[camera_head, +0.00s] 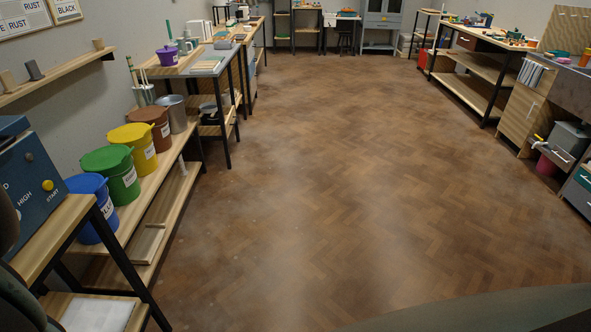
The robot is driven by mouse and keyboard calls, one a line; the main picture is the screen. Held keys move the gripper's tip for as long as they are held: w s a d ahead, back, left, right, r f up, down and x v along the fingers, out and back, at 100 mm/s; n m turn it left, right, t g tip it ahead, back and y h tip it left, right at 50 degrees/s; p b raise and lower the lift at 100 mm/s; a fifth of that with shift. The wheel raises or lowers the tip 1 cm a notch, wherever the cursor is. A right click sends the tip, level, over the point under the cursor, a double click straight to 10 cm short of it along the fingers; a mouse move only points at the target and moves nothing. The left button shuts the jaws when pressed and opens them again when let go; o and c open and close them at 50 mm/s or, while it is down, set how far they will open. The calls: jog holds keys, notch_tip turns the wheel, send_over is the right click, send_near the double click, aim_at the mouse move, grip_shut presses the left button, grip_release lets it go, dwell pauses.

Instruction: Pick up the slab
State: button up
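I cannot make out for certain which thing is the slab. A flat, pale grey piece (97,314) lies on the low shelf at the bottom left, cut off by the frame edge. Another thin, light flat piece (207,66) lies on the near work table along the left wall, too small to identify. My gripper is not in view.
Blue (92,207), green (112,174), yellow (136,146) and brown (152,128) lidded buckets line a low left bench. A blue control box (35,180) stands nearer. Cluttered benches (478,65) run along the right. The wood floor (340,180) between is clear.

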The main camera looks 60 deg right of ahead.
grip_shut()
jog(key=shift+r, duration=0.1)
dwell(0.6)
